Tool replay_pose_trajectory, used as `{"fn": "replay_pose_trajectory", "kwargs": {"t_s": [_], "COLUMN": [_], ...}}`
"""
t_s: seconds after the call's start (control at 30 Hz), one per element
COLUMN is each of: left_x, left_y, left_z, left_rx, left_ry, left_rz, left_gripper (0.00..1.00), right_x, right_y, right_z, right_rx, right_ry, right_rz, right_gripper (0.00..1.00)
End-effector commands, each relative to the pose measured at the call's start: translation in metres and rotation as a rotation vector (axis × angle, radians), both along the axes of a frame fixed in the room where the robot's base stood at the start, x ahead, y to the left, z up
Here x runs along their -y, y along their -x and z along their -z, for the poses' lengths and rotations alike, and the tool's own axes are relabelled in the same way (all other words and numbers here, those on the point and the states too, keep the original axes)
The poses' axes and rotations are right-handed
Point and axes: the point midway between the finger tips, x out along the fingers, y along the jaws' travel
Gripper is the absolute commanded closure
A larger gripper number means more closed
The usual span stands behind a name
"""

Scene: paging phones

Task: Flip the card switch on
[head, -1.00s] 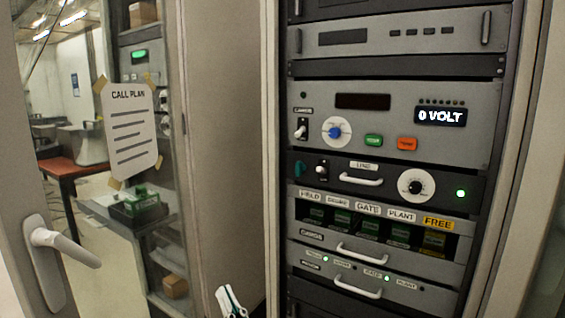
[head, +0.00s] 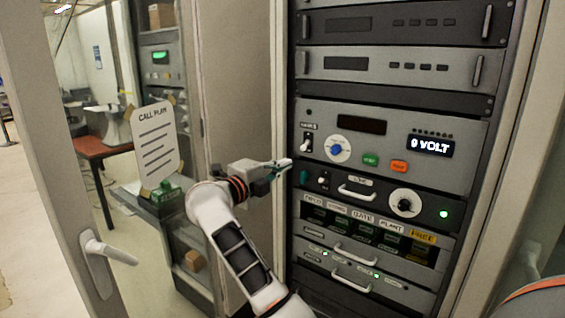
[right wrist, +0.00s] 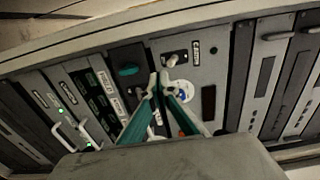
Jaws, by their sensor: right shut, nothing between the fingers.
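Two small toggle switches sit on the left side of the rack. The upper toggle (head: 306,146) is on the grey 0 VOLT panel and its pale lever seems to point down. The lower toggle (head: 323,181) is on the black panel below, beside a teal part (head: 304,177). The labels are too small to tell which is the card switch. My right gripper (head: 288,163) is shut and empty, at the rack's left edge near both toggles. In the right wrist view its tips (right wrist: 160,78) meet just below the upper toggle (right wrist: 174,57); contact cannot be told. My left gripper is out of view.
Right of the toggles are a blue knob (head: 337,149), a green button (head: 370,160) and an orange button (head: 399,166). A handle (head: 357,193) and a white dial (head: 405,203) are on the black panel. A glazed door (head: 92,251) stands open at left.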

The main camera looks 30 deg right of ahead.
Motion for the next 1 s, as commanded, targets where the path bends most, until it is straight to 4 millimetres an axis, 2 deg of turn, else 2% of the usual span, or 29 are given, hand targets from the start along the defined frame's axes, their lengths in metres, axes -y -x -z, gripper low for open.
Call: {"fn": "replay_pose_trajectory", "kwargs": {"t_s": [0.43,0.7,1.0], "left_x": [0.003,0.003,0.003], "left_y": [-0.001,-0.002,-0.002], "left_z": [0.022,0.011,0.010], "left_rx": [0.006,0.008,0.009], "left_ry": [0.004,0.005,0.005], "left_rz": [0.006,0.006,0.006], "left_gripper": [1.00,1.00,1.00], "right_x": [0.044,0.068,0.078], "right_y": [-0.017,-0.027,-0.031], "right_z": [0.002,-0.002,-0.001], "right_rx": [0.003,0.001,0.003], "right_ry": [0.006,0.006,0.005], "right_rz": [0.004,0.003,0.001], "right_gripper": [1.00,1.00,1.00]}}
